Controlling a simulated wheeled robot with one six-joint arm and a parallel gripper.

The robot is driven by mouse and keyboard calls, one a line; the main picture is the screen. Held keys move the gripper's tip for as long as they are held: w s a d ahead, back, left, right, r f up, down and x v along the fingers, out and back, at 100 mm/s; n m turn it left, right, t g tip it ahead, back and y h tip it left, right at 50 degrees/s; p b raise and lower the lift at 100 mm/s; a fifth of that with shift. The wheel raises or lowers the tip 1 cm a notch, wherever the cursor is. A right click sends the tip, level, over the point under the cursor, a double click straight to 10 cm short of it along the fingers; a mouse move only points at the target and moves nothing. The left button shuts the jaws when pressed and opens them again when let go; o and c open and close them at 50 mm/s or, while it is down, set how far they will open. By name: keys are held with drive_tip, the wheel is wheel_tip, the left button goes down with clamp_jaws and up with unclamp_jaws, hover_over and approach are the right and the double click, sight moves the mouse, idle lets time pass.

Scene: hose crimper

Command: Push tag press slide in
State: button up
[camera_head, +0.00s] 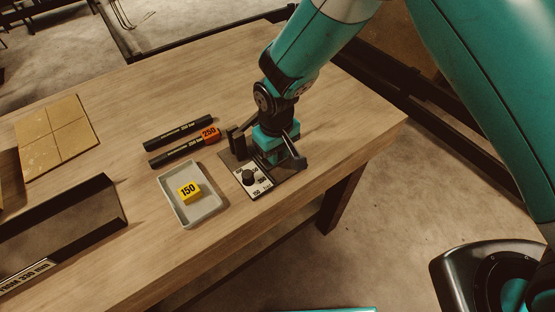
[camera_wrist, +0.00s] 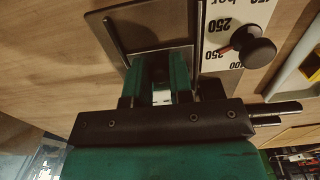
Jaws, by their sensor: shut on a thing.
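The tag press (camera_head: 234,158) stands near the front right edge of the table, with dark upright parts and a white dial plate with a black knob (camera_head: 249,177). In the wrist view its dark metal plate (camera_wrist: 150,28) and knob (camera_wrist: 254,47) lie just ahead of my gripper. My gripper (camera_head: 277,152) is low over the right side of the press. In the wrist view, its green fingers (camera_wrist: 158,72) are shut on a small part between them, which looks like the press slide; the fingers mostly hide it. How far in the slide sits cannot be told.
A grey tray (camera_head: 207,211) with a yellow 150 tag (camera_head: 188,191) stands left of the press. A dark trough (camera_head: 110,204) and a tan tile board (camera_head: 57,137) lie further left.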

drive_tip(key=shift+w+a, duration=0.55)
drive_tip(key=shift+w, duration=0.2)
drive_tip(key=o, duration=1.5)
drive_tip(key=shift+w+r, duration=0.1)
drive_tip(key=shift+a+r+p, duration=0.1)
drive_tip(key=shift+r+p, duration=0.4)
drive_tip(key=shift+r, duration=0.55)
wheel_tip(320, 180, up, 7)
drive_tip(key=p, duration=0.4)
drive_tip(key=shift+f, duration=0.15)
